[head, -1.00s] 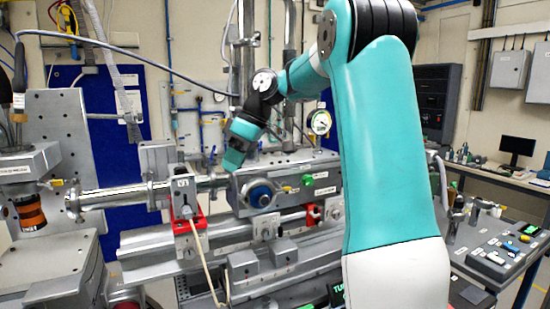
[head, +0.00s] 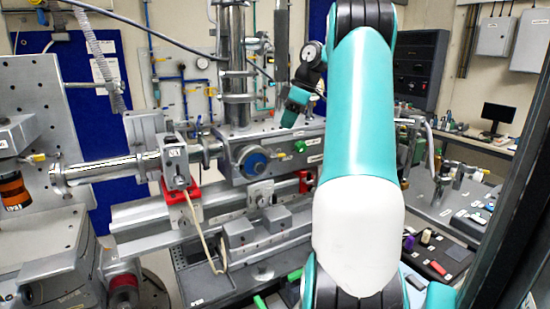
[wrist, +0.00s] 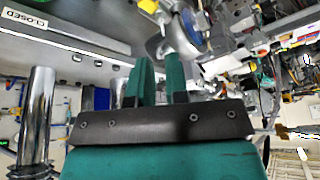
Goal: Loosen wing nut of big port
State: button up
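A round port with a blue face (head: 254,164) sits on the front of the grey metal chamber (head: 292,164) in the head view. It also shows in the wrist view as a blue disc in a metal ring (wrist: 188,32), beyond the fingertips. I cannot make out its wing nut clearly in either view. My gripper (head: 291,116) is above the chamber, up and to the right of the port, and apart from it. In the wrist view its two teal fingers (wrist: 160,66) stand apart with nothing between them.
A steel column (head: 234,70) rises just left of my gripper. A beam pipe (head: 105,168) and a red-based clamp block (head: 176,165) lie left of the port. A rail runs below the chamber. A desk with a monitor (head: 492,118) is at the right.

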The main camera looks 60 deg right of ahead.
aim_at(274, 152)
jog(key=b+x, duration=0.1)
jog(key=x, duration=0.7)
jog(key=shift+w+a, duration=0.1)
jog(key=shift+a, duration=0.05)
grip_shut()
